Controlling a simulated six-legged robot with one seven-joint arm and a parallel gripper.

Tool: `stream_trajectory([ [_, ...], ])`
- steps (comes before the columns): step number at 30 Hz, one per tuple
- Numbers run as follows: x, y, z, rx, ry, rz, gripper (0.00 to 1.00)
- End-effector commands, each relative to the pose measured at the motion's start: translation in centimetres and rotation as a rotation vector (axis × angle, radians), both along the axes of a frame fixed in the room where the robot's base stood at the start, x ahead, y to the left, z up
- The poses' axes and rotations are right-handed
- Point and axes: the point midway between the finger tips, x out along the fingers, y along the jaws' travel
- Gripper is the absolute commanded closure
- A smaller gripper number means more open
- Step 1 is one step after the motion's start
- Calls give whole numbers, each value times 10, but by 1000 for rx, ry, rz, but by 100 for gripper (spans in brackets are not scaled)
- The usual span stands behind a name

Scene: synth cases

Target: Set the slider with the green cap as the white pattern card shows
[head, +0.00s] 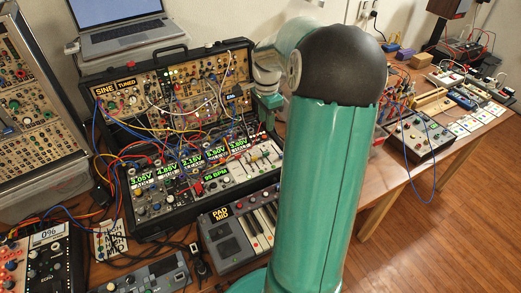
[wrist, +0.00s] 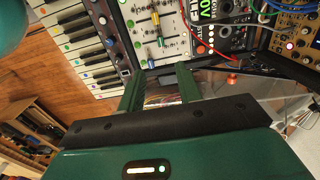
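My gripper (wrist: 162,72) is open, with its two green fingers apart and nothing seen between them. In the head view my gripper (head: 270,103) is partly hidden behind my arm, above the right end of the synth case. A white slider panel (wrist: 172,20) lies just beyond the fingertips, with several small coloured caps on it. One cap (wrist: 160,41) looks green, but it is small and blurred. In the head view the slider panel (head: 256,163) sits at the case's lower right.
Patch cables (head: 185,105) hang across the case. A small keyboard (head: 240,233) stands in front of it and a laptop (head: 118,24) behind it. A knob box (head: 420,135) and several white cards (head: 470,123) lie on the right table. My arm hides the middle.

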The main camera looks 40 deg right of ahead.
Motion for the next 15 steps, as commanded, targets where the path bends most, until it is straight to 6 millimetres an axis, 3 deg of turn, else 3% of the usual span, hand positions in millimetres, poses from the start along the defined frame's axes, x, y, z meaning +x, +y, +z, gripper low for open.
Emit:
stream_trajectory([
  [5, -2, -3, -14, 3, 1, -10, 65],
  [15, -3, -3, -79, 5, 2, -9, 65],
])
